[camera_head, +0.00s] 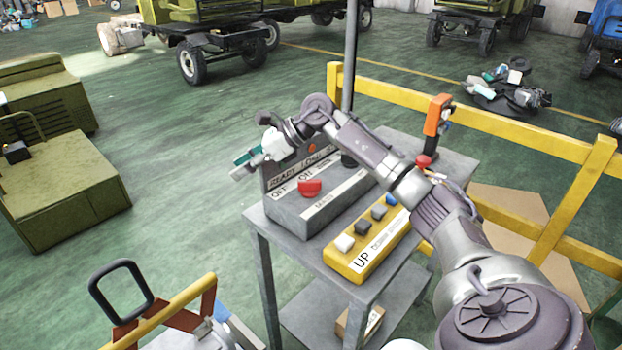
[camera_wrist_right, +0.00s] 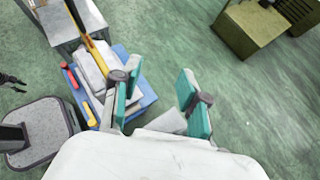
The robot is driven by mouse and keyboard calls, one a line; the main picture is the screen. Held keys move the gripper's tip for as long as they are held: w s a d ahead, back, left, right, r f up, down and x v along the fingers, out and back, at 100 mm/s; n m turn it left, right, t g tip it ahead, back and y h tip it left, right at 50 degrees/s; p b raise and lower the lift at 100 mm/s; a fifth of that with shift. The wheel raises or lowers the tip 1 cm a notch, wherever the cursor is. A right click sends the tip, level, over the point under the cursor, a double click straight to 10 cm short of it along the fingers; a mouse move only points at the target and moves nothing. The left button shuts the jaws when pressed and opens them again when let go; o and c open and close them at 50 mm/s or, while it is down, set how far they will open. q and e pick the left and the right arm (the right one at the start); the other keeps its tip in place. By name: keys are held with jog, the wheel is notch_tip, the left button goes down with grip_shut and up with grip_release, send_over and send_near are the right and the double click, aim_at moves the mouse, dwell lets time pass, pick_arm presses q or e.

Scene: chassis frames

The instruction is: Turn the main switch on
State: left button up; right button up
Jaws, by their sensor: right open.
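The main switch is a red knob (camera_head: 310,187) on the sloped front of a grey control box (camera_head: 345,190), with OFF and ON labels above it and a white label below. I cannot tell which label the knob is turned to. My right gripper (camera_head: 246,164) is to the left of the box and above it in the head view, apart from the knob. In the right wrist view the gripper (camera_wrist_right: 156,100) is open, with teal pads wide apart and nothing between them. The knob does not show in that view. My left gripper is not in view.
A yellow button panel (camera_head: 357,266) marked UP lies in front of the box on a grey cart (camera_head: 263,224). A dark pole (camera_head: 350,60) rises behind the box. A yellow railing (camera_head: 535,147) runs behind and right. Green floor is open to the left.

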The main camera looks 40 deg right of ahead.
jog(key=s+d+r+g+h, duration=0.2)
jog(key=s+d+h, duration=0.15)
jog(key=d, duration=0.75)
jog(key=g+h, duration=0.2)
send_near(311, 180)
jog(key=p+x, duration=0.2)
jog(key=x, duration=0.7)
jog(key=shift+a+f, duration=0.15)
jog(key=shift+f, duration=0.15)
grip_shut()
